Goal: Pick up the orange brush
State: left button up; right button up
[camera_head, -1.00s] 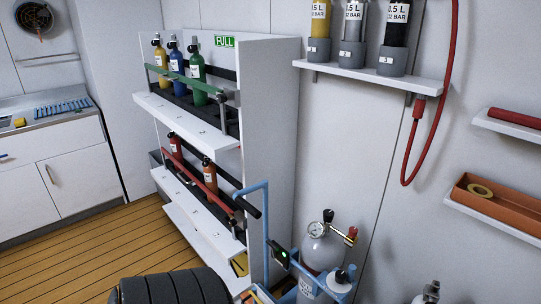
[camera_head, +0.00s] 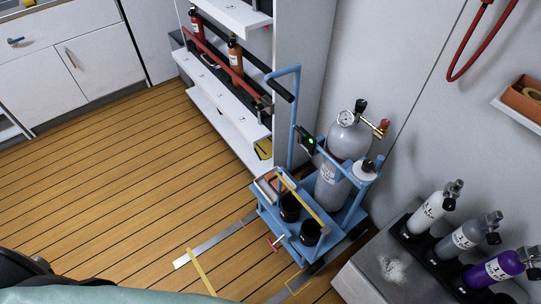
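I cannot make out an orange brush for certain. A small orange-brown item (camera_head: 271,184) lies at the left end of the blue cart (camera_head: 268,222), too small to tell what it is. Neither gripper is in view; only dark and pale parts of my own body show along the bottom left edge.
The cart carries a grey gas cylinder (camera_head: 345,150). Right of it, white, grey and purple cylinders stand in a rack on a grey bench (camera_head: 365,278) with white powder (camera_head: 392,268). A white shelf unit (camera_head: 225,105) stands behind. Wooden floor (camera_head: 130,190) at left is clear.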

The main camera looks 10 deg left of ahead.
aim_at(267, 177)
jog(key=u, duration=0.35)
jog(key=z, duration=0.35)
jog(key=i+j+z, duration=0.25)
jog(key=j, duration=0.25)
jog(key=j+z, duration=0.25)
jog(key=j, duration=0.25)
jog(key=i+j+z, duration=0.1)
jog(key=j+z, duration=0.2)
jog(key=j, duration=0.3)
